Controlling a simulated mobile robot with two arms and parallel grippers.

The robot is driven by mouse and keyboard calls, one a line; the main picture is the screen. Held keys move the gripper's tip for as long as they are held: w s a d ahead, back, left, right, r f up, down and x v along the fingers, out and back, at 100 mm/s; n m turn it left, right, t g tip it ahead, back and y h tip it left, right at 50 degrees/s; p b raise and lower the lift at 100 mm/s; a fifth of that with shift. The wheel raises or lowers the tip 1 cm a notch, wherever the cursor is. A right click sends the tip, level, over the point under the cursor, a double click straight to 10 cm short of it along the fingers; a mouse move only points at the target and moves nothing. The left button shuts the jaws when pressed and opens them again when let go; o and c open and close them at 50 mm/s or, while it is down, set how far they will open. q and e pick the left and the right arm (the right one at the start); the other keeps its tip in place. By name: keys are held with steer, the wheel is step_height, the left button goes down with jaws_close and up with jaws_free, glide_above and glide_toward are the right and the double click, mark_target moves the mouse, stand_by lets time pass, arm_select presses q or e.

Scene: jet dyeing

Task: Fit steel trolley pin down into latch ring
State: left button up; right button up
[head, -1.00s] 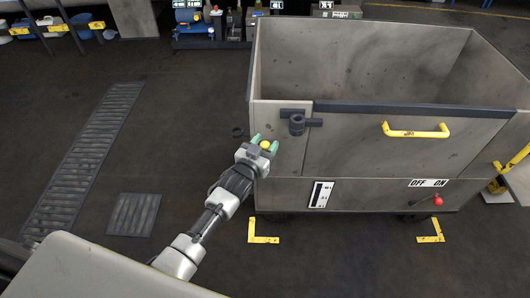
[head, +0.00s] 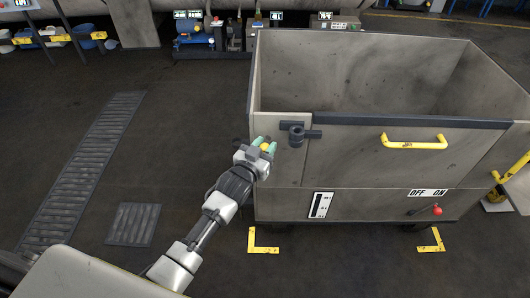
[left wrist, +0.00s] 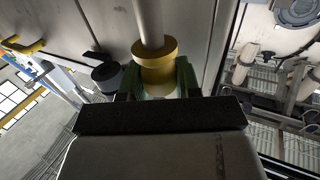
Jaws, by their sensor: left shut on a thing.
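The steel trolley pin shows in the left wrist view as a pale rod (left wrist: 150,22) with a yellow collar (left wrist: 155,66). My left gripper (head: 267,148) is shut on the yellow collar, which sits between its green fingertips (left wrist: 158,82). The dark latch ring (head: 296,136) is fixed at the upper left of the trolley's front. It also shows in the left wrist view (left wrist: 107,76), left of the pin. In the head view the pin is left of and slightly below the ring, apart from it. The pin's lower end is hidden. My right gripper is not in view.
The large grey trolley (head: 345,168) has an open top, a yellow handle (head: 414,141) and a red-knobbed lever (head: 437,210). Yellow floor marks (head: 262,244) lie by its base. Floor left of the trolley is clear, with flat grates (head: 133,224).

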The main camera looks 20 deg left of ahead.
arm_select(q)
step_height(320, 180, up, 14)
steer(key=p, duration=0.2)
stand_by(0.6)
